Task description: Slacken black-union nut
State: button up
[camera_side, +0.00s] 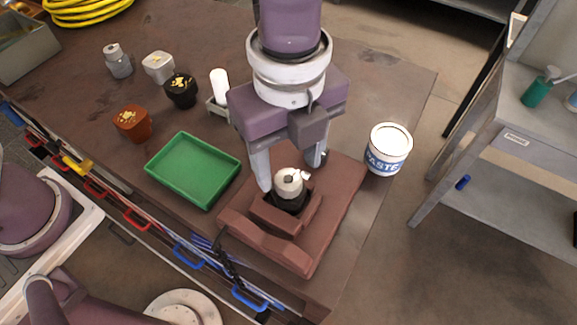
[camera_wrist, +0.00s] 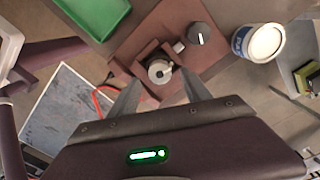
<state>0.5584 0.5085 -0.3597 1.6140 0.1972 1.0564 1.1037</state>
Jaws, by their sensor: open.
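A pale metal nut (camera_side: 289,182) sits on top of a dark body (camera_side: 291,203) seated in the reddish-brown fixture block on the table. I take this dark body to be the black union. In the wrist view the nut (camera_wrist: 159,71) shows from above, with a small light piece at its side. My gripper (camera_side: 287,180) points down over the fixture, with its fingers apart. In the wrist view my gripper (camera_wrist: 160,78) has one finger on each side of the nut; I cannot tell whether either touches it. A second black part (camera_side: 181,90) with yellow marks stands back left.
The reddish-brown fixture (camera_side: 335,200) has a grey dial knob (camera_wrist: 199,34) behind the nut. Orange (camera_side: 131,122), white (camera_side: 158,66) and grey (camera_side: 118,60) parts stand back left.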

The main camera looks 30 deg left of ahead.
aim_at(288, 183)
jog(key=shift+f, duration=1.35)
grip_shut()
jog(key=shift+n, duration=0.3)
jog(key=n, duration=0.4)
jog(key=shift+a, duration=0.1)
jog(key=n, duration=1.3)
jog(key=shift+n, duration=0.3)
